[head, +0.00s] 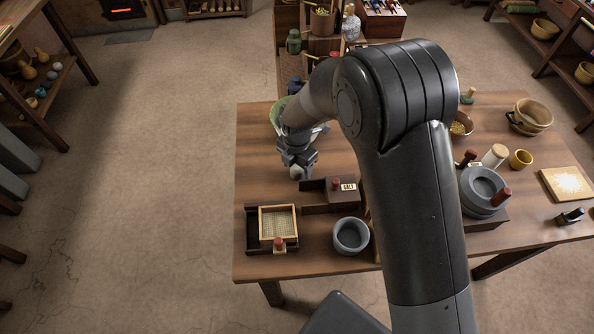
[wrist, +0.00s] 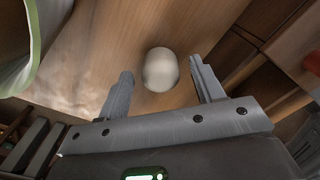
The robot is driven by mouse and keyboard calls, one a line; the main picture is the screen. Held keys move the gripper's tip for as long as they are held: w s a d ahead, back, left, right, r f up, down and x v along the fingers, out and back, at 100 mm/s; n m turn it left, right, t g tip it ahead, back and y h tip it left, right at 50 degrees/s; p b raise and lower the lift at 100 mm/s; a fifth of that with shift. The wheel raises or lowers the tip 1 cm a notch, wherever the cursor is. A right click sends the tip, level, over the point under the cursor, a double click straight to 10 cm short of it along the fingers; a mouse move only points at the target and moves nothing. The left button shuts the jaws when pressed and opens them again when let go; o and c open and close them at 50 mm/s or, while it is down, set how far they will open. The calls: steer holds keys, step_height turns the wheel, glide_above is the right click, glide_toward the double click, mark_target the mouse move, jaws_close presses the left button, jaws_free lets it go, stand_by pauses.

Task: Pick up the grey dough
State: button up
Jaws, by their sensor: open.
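The grey dough (wrist: 161,69) is a pale, rounded lump on the wooden table (wrist: 110,45). In the wrist view it lies between and just beyond the tips of my gripper (wrist: 160,80). My gripper's two fingers are apart, with nothing held between them. In the head view my gripper (head: 297,165) is over the left part of the table, pointing down, and the dough (head: 296,173) shows as a small pale spot at its fingertips. I cannot tell whether the fingers touch the dough.
A green-rimmed bowl (wrist: 32,50) is close on the left in the wrist view. A box labelled salt (head: 343,190), a sieve tray (head: 279,224) and a grey bowl (head: 351,235) stand nearer the table's front. The table's left strip (head: 252,150) is clear.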

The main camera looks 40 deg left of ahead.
steer(key=shift+f, duration=0.55)
steer(key=shift+c, duration=0.3)
steer(key=c, duration=1)
steer(key=shift+r, duration=0.1)
